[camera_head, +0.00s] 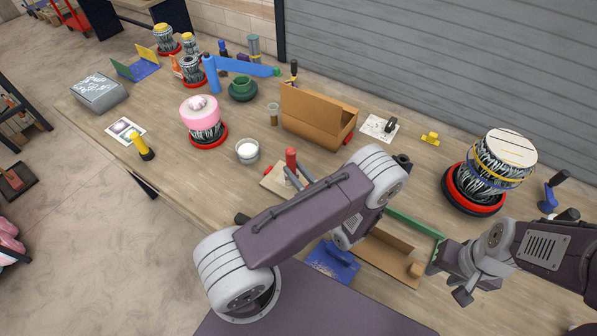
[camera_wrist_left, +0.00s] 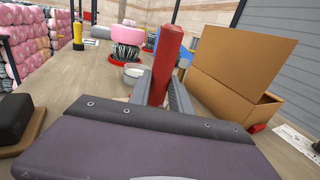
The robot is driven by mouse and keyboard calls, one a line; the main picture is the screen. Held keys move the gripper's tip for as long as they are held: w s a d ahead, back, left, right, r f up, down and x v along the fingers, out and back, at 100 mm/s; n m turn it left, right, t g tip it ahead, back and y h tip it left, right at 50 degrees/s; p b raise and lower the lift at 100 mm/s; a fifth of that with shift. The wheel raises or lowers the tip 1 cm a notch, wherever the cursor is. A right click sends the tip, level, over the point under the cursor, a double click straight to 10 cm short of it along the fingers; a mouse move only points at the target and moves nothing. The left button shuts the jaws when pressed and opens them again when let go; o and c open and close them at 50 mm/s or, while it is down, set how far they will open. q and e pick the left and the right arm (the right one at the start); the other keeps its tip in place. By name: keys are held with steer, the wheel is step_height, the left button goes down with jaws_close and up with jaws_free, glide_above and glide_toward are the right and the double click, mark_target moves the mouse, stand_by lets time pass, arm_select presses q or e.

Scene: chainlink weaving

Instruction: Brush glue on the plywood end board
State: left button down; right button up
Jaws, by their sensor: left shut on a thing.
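My left gripper (camera_head: 292,174) is shut on an upright red handle (camera_head: 291,160); the handle also stands between the fingers in the left wrist view (camera_wrist_left: 166,62). Its lower end is hidden, so I cannot tell whether bristles touch anything. A small pale board (camera_head: 272,181) lies on the table by these fingers. A glass bowl of white stuff (camera_head: 247,151) stands beyond, apart from the gripper. A brown wooden piece (camera_head: 378,259) lies partly behind my left arm; I cannot tell which piece is the end board. My right gripper (camera_head: 450,276) is beside its right end, its jaw opening unclear.
A brown open box (camera_head: 312,123) stands beyond the left gripper. A pink-topped drum (camera_head: 201,113) stands in a red ring behind the bowl.

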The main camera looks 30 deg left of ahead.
arm_select(q)
steer(key=shift+a, duration=0.7)
steer(key=shift+w+a, duration=0.1)
steer(key=shift+a, duration=0.05)
steer(key=shift+a+r+p, duration=0.15)
steer(key=shift+a+p, duration=0.15)
steer(key=shift+a, duration=0.2)
steer(key=shift+w+a, duration=0.1)
steer(key=shift+a, duration=2)
steer(key=shift+w+a, duration=0.1)
steer(key=shift+a, duration=0.1)
steer(key=shift+d, duration=0.1)
steer(key=shift+d, duration=0.1)
